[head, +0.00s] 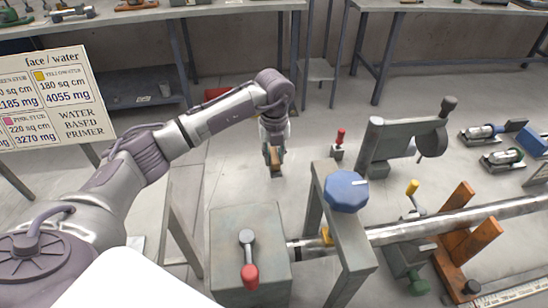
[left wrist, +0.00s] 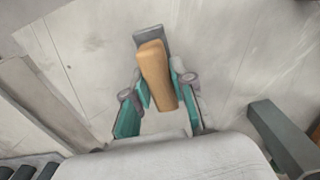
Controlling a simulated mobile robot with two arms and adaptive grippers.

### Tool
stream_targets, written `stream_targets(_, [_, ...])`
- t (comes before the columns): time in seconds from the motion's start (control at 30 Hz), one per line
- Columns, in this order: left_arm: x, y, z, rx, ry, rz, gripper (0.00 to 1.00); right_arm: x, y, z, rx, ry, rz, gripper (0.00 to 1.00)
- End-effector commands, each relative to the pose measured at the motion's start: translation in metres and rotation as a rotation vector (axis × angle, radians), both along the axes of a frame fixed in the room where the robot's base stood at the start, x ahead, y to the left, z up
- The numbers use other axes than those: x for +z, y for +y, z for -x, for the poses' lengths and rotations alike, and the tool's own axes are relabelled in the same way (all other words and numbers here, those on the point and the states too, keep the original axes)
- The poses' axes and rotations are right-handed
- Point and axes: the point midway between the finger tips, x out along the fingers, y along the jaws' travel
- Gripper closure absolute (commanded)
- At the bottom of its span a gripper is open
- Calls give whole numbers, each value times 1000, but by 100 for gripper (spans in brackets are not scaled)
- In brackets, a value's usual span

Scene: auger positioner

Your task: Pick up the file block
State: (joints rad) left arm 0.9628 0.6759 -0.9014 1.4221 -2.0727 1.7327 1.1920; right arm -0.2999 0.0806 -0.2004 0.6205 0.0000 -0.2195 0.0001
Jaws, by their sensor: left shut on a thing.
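The file block (left wrist: 154,75) shows in the left wrist view as a tan wooden body with a grey piece at its far end. My left gripper (left wrist: 158,92) is shut on it, with a teal finger on each side of the wood. In the head view the left gripper (head: 272,150) hangs down at the centre, and the file block (head: 276,170) shows small and brown at its tips. The block appears held above the grey surface below, though the exact gap is hard to tell. My right gripper is not in view.
A grey box with a red-knobbed lever (head: 248,225), a post with a blue knob (head: 346,190) and a long metal bar (head: 455,222) stand in front. A grey clamp-like fixture (head: 385,145) is to the right. A sign (head: 50,100) stands left. Workbenches line the back.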

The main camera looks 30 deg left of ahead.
Motion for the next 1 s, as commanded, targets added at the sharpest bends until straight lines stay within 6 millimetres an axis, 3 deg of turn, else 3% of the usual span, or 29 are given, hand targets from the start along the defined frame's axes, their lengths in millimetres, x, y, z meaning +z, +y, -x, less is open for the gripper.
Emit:
stream_targets(0.3, [46, -44, -61, 0, -5, 2, 100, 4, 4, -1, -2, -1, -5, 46])
stream_targets(0.43, [57, -55, -79, 0, -3, 1, 100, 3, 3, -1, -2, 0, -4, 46])
stream_targets(0.63, [67, -64, -93, 1, -2, 1, 100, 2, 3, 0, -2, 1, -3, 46])
stream_targets(1.0, [70, -66, -97, 0, -2, 1, 100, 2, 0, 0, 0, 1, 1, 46])
